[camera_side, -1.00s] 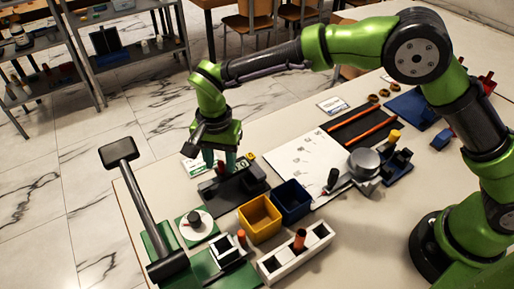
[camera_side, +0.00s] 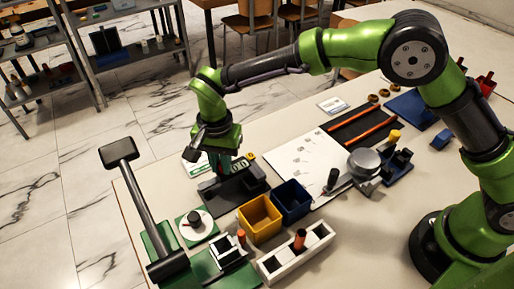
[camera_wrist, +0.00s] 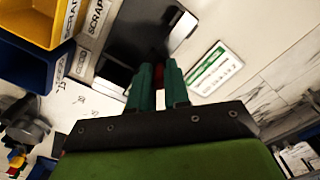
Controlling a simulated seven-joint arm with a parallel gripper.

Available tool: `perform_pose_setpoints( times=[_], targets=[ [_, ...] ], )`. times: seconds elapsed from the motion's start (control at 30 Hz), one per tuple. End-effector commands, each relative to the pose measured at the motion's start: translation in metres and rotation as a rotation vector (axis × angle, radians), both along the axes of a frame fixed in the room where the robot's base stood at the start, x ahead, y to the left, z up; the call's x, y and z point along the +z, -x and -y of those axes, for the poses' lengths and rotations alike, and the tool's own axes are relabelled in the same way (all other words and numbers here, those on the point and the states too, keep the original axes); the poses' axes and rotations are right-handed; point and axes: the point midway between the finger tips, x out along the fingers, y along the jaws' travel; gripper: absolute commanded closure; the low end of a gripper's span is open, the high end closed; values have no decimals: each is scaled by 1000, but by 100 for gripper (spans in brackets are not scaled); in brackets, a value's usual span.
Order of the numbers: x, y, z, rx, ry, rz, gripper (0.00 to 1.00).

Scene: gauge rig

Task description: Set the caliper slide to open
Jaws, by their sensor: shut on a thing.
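The caliper (camera_side: 240,186) appears as a dark, flat block on the table in the middle left of the side view. In the wrist view, its black body (camera_wrist: 125,38) lies just beyond my fingers. My gripper (camera_side: 222,172) points down at the block's far left part. In the wrist view, my gripper's green fingers (camera_wrist: 159,72) are close together on a small red piece (camera_wrist: 158,74), which looks like the slide's handle. Only a sliver of red shows between the fingers. The slide's exact position along the block is hidden.
A yellow bin (camera_side: 259,218) and a blue bin (camera_side: 291,201) stand just right of the block. A white card with green print (camera_wrist: 212,68) lies beside it. A tall black hammer-shaped stand (camera_side: 140,200) rises at left, near a round dial (camera_side: 195,224).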

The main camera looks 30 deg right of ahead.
Motion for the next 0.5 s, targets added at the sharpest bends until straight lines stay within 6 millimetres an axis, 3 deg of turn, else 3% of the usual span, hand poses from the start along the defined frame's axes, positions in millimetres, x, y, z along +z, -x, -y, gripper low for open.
perform_pose_setpoints(
  times=[0.3,0.5],
  targets=[
    [0,-2,-40,0,-1,2,100],
    [0,-1,-50,1,-1,4,100]
  ],
)
